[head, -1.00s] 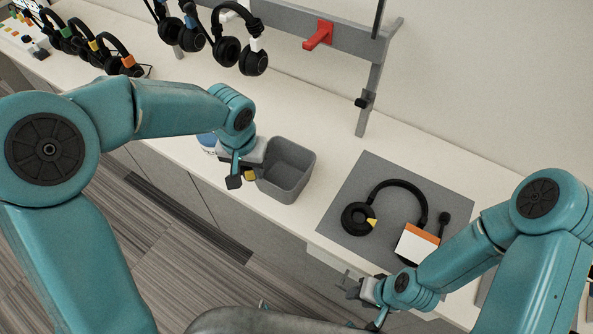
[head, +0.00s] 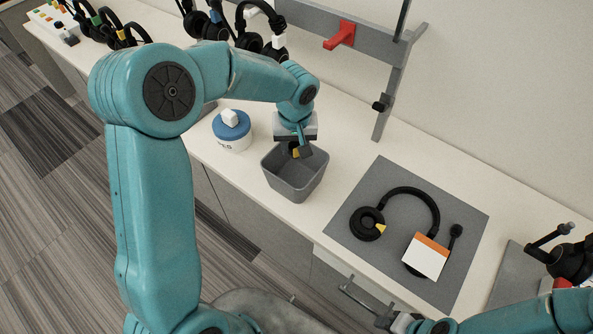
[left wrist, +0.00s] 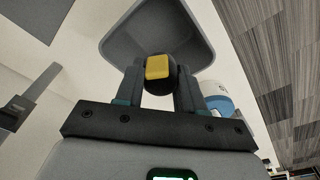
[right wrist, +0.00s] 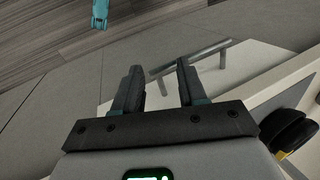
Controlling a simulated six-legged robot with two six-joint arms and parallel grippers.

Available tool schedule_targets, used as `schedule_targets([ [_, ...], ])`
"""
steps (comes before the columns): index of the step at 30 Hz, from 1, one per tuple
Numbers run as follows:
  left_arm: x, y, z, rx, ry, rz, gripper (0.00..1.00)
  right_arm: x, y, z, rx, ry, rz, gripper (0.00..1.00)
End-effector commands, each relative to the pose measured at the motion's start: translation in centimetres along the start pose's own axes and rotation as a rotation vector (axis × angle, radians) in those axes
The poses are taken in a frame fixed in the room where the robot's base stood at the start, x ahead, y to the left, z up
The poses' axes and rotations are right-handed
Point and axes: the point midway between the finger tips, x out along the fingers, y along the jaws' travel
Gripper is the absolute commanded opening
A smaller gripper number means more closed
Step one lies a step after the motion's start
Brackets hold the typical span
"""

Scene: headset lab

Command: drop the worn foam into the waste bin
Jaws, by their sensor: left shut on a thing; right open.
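The worn foam is a dark round pad with a yellow tab (left wrist: 158,68). In the left wrist view it sits between the fingers of my left gripper (left wrist: 158,85), which is shut on it. The grey waste bin (head: 296,188) stands on the bench. In the head view my left gripper (head: 298,150) points down over the bin's back edge, with the foam (head: 294,151) at its tips. The bin's opening (left wrist: 160,25) shows beyond the foam in the left wrist view. My right gripper (right wrist: 158,85) is open and empty, near a drawer handle by the bench front.
A white tub with a blue lid (head: 231,130) stands left of the bin. A grey mat (head: 345,230) to the right holds a black headset (head: 433,212) and an orange-and-white card (head: 427,257). A rack with a red hook (head: 340,35) stands behind.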

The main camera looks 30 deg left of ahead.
Motion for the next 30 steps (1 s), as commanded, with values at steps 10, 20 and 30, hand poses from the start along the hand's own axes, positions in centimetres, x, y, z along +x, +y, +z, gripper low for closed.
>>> schedule_targets([
  [10, 2.5, -2.6, -1.6, -0.185, 0.003, -0.024, 0.1, 1.3, 0.5, 0.0, 0.0, 0.0, 0.0, 0.41],
  [20, 6.4, -2.6, -1.1, -0.182, 0.003, -0.024, 0.1, 3.5, 1.3, -0.1, 0.0, 0.0, 0.0, 0.41],
  [30, 6.7, -2.3, -1.0, -0.178, 0.004, -0.022, 0.41, 3.5, 1.3, -0.1, 0.0, 0.0, 0.0, 0.41],
])
